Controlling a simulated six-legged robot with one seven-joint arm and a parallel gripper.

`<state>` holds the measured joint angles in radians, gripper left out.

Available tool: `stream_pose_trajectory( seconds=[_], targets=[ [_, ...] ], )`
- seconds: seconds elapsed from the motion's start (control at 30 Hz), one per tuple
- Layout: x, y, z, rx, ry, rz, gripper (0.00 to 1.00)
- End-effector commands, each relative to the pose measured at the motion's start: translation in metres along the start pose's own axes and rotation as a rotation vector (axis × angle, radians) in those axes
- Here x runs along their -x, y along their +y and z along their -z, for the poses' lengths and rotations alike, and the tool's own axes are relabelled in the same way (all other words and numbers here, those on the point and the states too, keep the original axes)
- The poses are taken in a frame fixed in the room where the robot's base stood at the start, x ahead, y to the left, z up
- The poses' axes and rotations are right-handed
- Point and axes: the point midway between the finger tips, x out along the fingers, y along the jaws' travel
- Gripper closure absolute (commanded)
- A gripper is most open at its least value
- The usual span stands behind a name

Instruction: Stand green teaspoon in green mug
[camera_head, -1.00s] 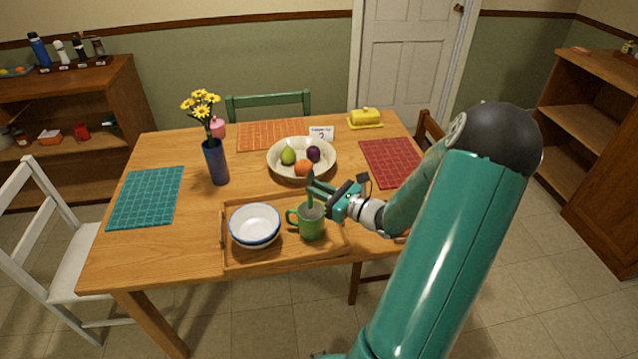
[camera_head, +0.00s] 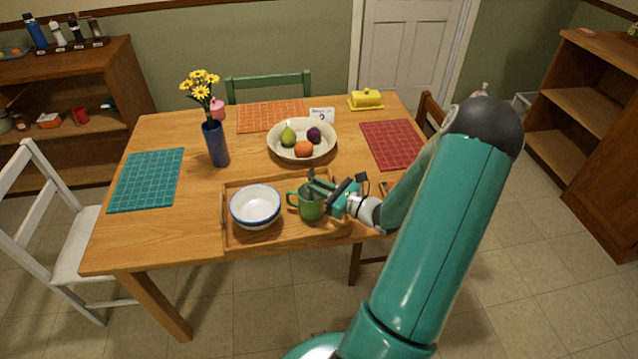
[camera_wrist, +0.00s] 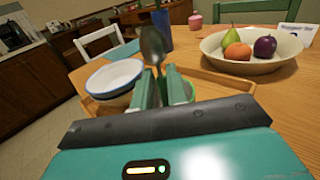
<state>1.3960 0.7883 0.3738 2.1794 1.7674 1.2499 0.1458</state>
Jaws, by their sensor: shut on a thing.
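The green mug (camera_head: 311,209) stands upright on the wooden tray, its handle to the left. My gripper (camera_head: 322,188) is at the mug's rim, shut on the green teaspoon (camera_head: 311,175). In the wrist view the teaspoon's dark, shiny bowl (camera_wrist: 153,45) points up above the two green fingers (camera_wrist: 164,88). The spoon is near upright, and its lower part is hidden by the fingers and mug. The handle appears to be within the mug's opening, but I cannot see whether it touches the bottom. The mug is mostly hidden behind my gripper in the wrist view.
White blue-rimmed bowls (camera_head: 255,206) sit on the tray (camera_head: 285,238) just left of the mug. A fruit bowl (camera_head: 275,150) stands behind it, and a blue vase (camera_head: 216,145) with yellow flowers at the back left. A red placemat (camera_head: 392,146) lies to the right.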

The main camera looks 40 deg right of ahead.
Motion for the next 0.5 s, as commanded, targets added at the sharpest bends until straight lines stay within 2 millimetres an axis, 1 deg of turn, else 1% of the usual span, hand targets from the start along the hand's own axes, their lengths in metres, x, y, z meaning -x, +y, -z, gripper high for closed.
stream_pose_trajectory(
  seconds=[0.2,0.23,0.33,0.37,0.5],
  targets=[
    [0.0,0.0,0.0002,0.0,0.0,0.0,1.0],
    [0.0,0.0,0.0002,0.0,0.0,0.0,0.83],
    [0.0,0.0,0.0001,0.0,0.0,0.0,0.63],
    [0.0,0.0,0.0001,0.0,0.0,0.0,0.6],
    [0.0001,0.0,0.0001,0.0,0.0,0.0,0.6]
  ],
)
